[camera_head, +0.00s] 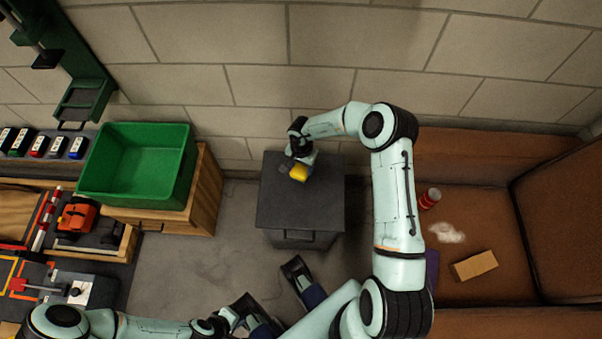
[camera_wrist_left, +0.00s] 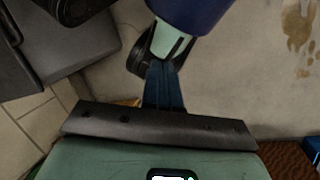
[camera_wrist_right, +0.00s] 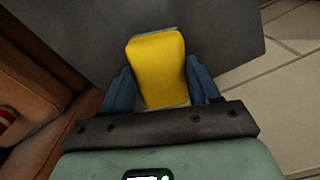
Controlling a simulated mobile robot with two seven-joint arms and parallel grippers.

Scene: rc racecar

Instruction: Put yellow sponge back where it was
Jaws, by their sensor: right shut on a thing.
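The yellow sponge (camera_head: 299,173) is in my right gripper (camera_head: 296,168), over the top of the dark grey cabinet (camera_head: 300,212). In the right wrist view the sponge (camera_wrist_right: 158,65) stands between the two blue fingers, with the dark cabinet top behind it. I cannot tell whether the sponge touches the top. My left gripper (camera_head: 262,326) is low in the head view, away from the sponge. In the left wrist view its blue fingers (camera_wrist_left: 163,85) are together with nothing seen between them.
A green bin (camera_head: 139,155) stands on a wooden cabinet at the left. A workbench with an orange toy car (camera_head: 77,217) is further left. On the brown couch at the right are a red can (camera_head: 430,198), white powder (camera_head: 446,233) and a tan block (camera_head: 474,265). A brick wall is behind.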

